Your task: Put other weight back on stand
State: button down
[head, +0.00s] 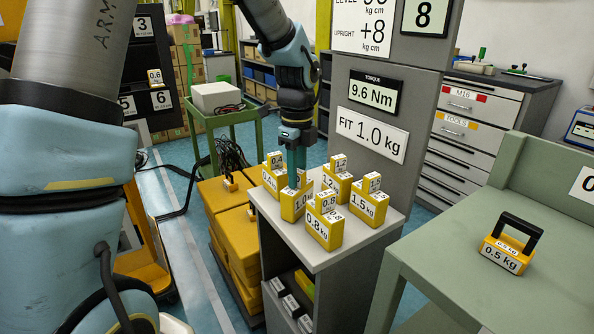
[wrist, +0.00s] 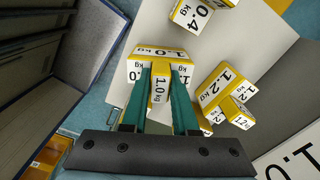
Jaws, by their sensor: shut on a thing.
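My gripper (head: 296,178) points down over the grey stand (head: 345,244) and is shut on the handle of the yellow 1.0 kg weight (head: 293,207). In the wrist view the green fingers (wrist: 160,95) lie on both sides of the upright label block of the 1.0 kg weight (wrist: 150,52). The weight is upright at the stand top's left side; whether it touches the surface is hard to tell. The 0.4 kg (head: 271,183), 1.2 kg (head: 333,187), 1.5 kg (head: 369,209) and 0.8 kg (head: 324,231) weights stand close around it.
A 0.5 kg weight with a black handle (head: 503,258) sits on the green bench (head: 480,290) at right. The grey panel behind the stand shows a torque display (head: 374,93) reading 9.6 Nm and a "FIT 1.0 kg" sign (head: 372,134). Yellow blocks (head: 236,235) stand left.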

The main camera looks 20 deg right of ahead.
jog(key=c, duration=0.7)
grip_release()
notch_tip(320, 180, up, 12)
jog(key=b, duration=0.1)
jog(key=s+a+f+n, duration=0.1)
jog(key=a+f+n, duration=0.3)
jog(key=a+n, duration=0.5)
jog(key=s+a+f+n+t, duration=0.1)
jog(key=a+f+n, duration=0.3)
jog(key=a+n, duration=0.6)
jog(key=s+a+f+n, duration=0.2)
jog(key=a+f+n, duration=0.3)
jog(key=a+n, duration=0.4)
jog(key=shift+a+t, duration=0.3)
jog(key=shift+a, duration=0.45)
jog(key=shift+w, duration=0.1)
